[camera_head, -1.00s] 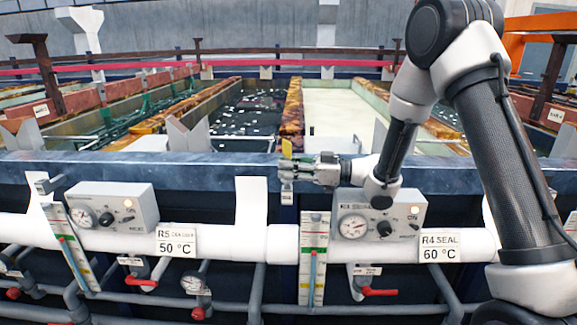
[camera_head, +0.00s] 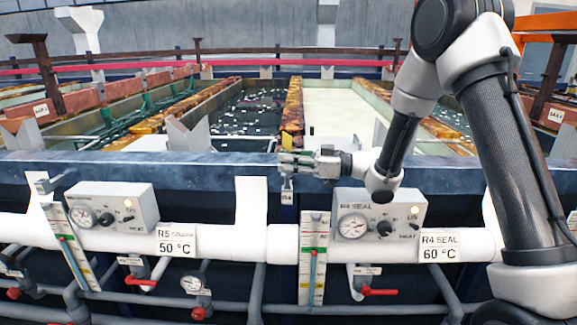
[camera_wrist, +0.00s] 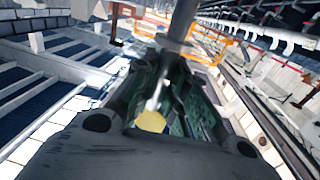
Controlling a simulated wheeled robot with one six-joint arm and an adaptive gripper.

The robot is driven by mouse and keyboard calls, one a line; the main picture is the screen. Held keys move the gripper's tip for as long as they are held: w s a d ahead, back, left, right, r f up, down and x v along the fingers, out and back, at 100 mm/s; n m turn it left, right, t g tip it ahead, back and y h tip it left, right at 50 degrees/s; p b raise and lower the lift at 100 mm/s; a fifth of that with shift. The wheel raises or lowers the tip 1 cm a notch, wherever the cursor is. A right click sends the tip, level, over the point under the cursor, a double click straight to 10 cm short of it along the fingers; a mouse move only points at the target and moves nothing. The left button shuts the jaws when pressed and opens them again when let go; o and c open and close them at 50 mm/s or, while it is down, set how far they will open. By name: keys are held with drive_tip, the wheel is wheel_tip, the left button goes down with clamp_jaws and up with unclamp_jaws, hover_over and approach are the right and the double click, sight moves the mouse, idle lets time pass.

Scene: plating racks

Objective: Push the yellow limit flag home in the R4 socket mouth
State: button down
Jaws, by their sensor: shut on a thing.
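My gripper (camera_head: 284,160) is level at the blue rim beam, fingers pointing left, just above a small grey socket bracket (camera_head: 287,184) with a white tag. In the wrist view, a yellow patch of the limit flag (camera_wrist: 150,121) shows between the fingers of my gripper (camera_wrist: 168,65). The gripper is shut on the flag.
The blue beam (camera_head: 140,170) runs across behind the gripper. The R4 SEAL control box (camera_head: 400,205) stands below my arm, and the R5 box (camera_head: 130,200) is at left. A thermometer strip (camera_head: 313,265) hangs below. Open tanks lie behind the beam.

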drive_tip(key=shift+r, duration=0.6)
drive_tip(key=shift+f, duration=1.8)
idle(0.6)
drive_tip(key=c, duration=1.4)
unclamp_jaws()
drive_tip(key=shift+f, duration=0.1)
drive_tip(key=shift+o, duration=0.2)
